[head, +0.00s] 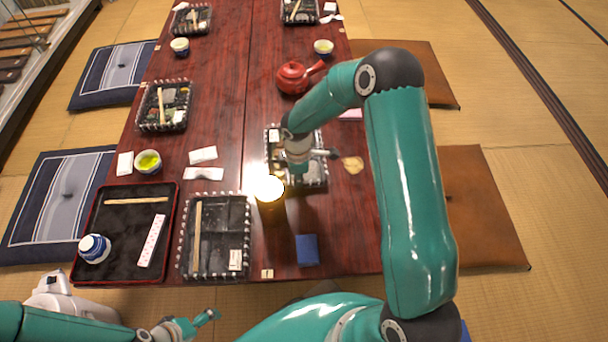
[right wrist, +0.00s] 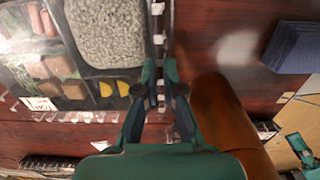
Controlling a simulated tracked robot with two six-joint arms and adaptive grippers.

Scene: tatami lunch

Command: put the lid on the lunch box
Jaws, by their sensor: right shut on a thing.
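The lunch box (head: 320,184) stands in the middle of the table, with rice, brown pieces and yellow slices showing in the right wrist view (right wrist: 104,32). My right gripper (head: 301,170) is over it, fingers pointing down. In the right wrist view its fingers (right wrist: 160,78) are closed at the box's white-dashed edge. What they hold looks like a clear lid, but its outline is hard to make out against the box. I cannot tell whether it touches the rim. My left gripper (head: 200,321) is low in front of the table; its opening is unclear.
A glowing lamp (head: 271,197) stands close to the box, on its near left. A blue block (head: 307,250) lies nearer the front edge. Another lunch box (head: 222,270) and a tray (head: 100,277) with a cup are at left. A red teapot (head: 291,79) stands behind.

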